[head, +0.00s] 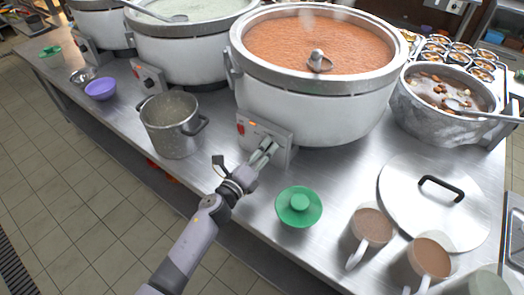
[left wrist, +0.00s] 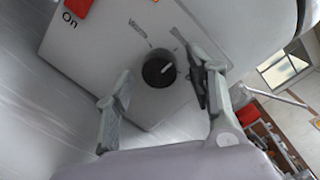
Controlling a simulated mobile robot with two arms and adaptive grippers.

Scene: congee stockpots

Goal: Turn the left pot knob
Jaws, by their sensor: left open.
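A black round knob (left wrist: 159,70) with a white pointer line sits on a pale control panel in the left wrist view. In the head view this control panel (head: 257,124), with a red switch, is on the front of the large pot (head: 310,108) of orange congee. My left gripper (head: 267,148) is at the panel, its fingers open. In the left wrist view its fingers stand on either side of the knob, with visible gaps. The knob is hidden by the gripper in the head view. My right gripper is not in view.
A small metal pot (head: 172,138) stands left of the gripper. Pots of the same large type (head: 185,55) line the counter to the left.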

